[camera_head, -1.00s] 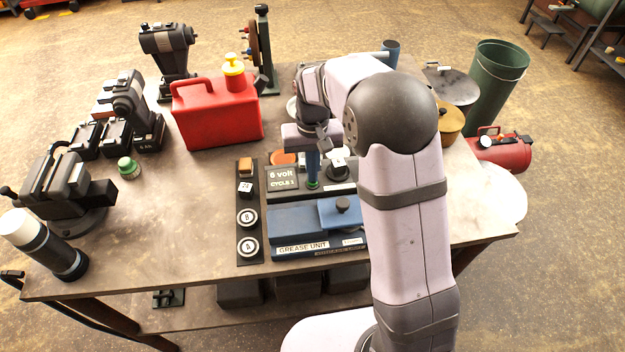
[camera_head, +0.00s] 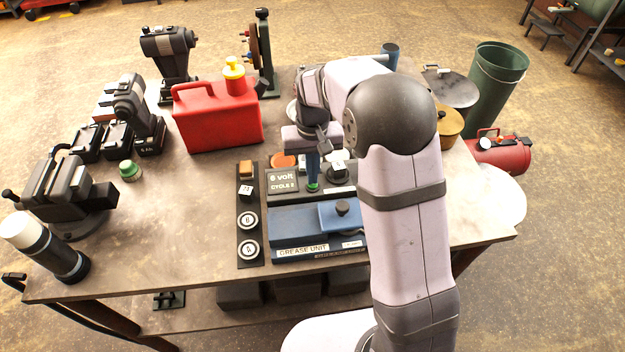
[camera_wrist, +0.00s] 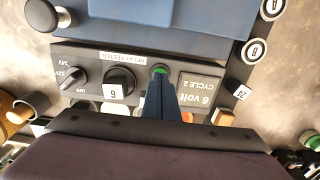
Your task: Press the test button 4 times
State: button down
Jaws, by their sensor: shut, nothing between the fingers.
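The relay tester is a dark panel on the bench, with a small display (camera_head: 283,181) reading "6 volt, CYCLE 2". The display also shows, upside down, in the wrist view (camera_wrist: 200,92). A green button (camera_wrist: 159,69) sits beside the display, next to the "RELAY TESTER" label. My gripper (camera_head: 313,183) points down with its blue fingers shut and empty. In the wrist view, the fingertips (camera_wrist: 158,82) are right at the green button and cover part of it. I cannot tell whether they touch it. A knob with a white "6" tag (camera_wrist: 119,82) sits on the panel's other side.
The blue grease unit (camera_head: 290,222) lies just in front of the tester. A strip with round lettered buttons (camera_head: 248,220) is to its left. A red fuel can (camera_head: 215,118) stands behind to the left. A vise (camera_head: 62,190) is at far left.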

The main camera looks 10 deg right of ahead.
jog(key=shift+r+p, duration=1.2)
jog(key=shift+r, duration=0.4)
notch_tip(320, 180, up, 4)
jog(key=shift+f+p, duration=0.1)
jog(key=shift+p, duration=0.9)
jog(key=shift+f, duration=0.15)
notch_tip(320, 180, down, 4)
jog(key=b, duration=0.4)
jog(key=shift+f, duration=0.15)
jog(key=shift+f+b, duration=0.55)
jog(key=shift+f, duration=0.45)
